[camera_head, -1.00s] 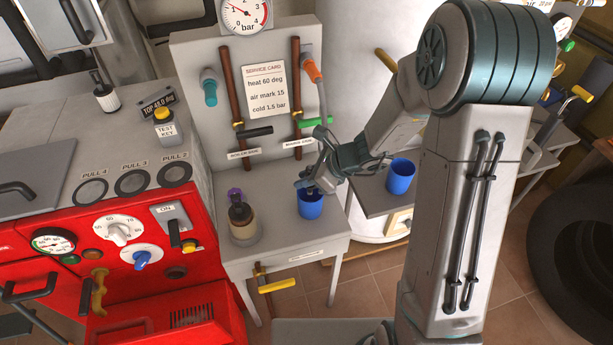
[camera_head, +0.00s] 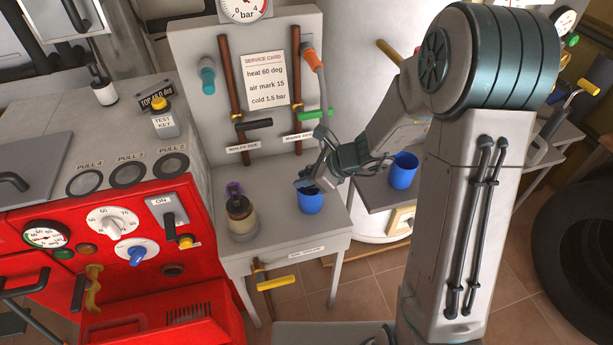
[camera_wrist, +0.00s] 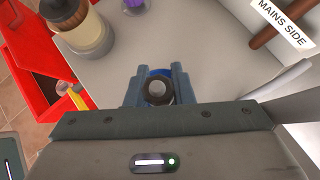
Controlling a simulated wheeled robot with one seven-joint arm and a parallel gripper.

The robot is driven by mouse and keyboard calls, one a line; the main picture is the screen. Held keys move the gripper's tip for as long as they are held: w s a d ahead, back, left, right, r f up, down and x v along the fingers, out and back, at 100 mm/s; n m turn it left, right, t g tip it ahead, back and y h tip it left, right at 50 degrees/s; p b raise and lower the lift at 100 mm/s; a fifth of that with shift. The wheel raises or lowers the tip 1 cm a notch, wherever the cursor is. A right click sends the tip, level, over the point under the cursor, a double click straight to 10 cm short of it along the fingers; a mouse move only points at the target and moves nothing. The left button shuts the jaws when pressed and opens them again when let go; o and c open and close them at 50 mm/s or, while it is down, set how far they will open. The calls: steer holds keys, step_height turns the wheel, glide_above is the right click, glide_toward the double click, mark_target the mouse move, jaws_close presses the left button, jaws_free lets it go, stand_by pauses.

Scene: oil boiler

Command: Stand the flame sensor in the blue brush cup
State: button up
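My gripper (camera_head: 306,184) is over the blue cup (camera_head: 311,202) on the small grey table, fingers pointing down at its mouth. In the wrist view, my gripper's fingers (camera_wrist: 157,92) are closed on the sides of a dark round piece with a grey centre, seen end-on, which looks like the flame sensor (camera_wrist: 157,91). A blue edge of the cup (camera_wrist: 160,72) shows just behind it. How far the sensor reaches into the cup is hidden by the fingers. A second blue cup (camera_head: 403,171) stands on a shelf to the right.
A beige jar with a dark top (camera_head: 241,217) stands left of the cup, with a purple piece (camera_head: 234,189) behind it. The red boiler (camera_head: 160,285) is at left. A back panel with pipes and a service card (camera_head: 265,80) rises behind the table.

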steer(key=shift+o, duration=0.8)
steer(key=p+v, duration=0.2)
steer(key=v, duration=1.1)
steer(key=shift+d+r, duration=0.2)
steer(key=shift+d, duration=0.15)
steer(key=shift+s, duration=0.1)
steer(key=s+d+r+n+h+p, duration=0.1)
steer(key=s+d+r+n+h, duration=0.2)
steer(key=s+n, duration=0.5)
steer(key=s+d+r+n+h+p, duration=0.2)
steer(key=s+r+n+h, duration=0.3)
steer(key=n, duration=0.8)
steer(key=s+d+r, duration=0.1)
steer(key=s, duration=0.1)
steer(key=shift+s+r+n+h, duration=0.2)
steer(key=shift+s+n+h, duration=0.1)
steer(key=shift+s, duration=0.05)
steer(key=shift+c, duration=1.1)
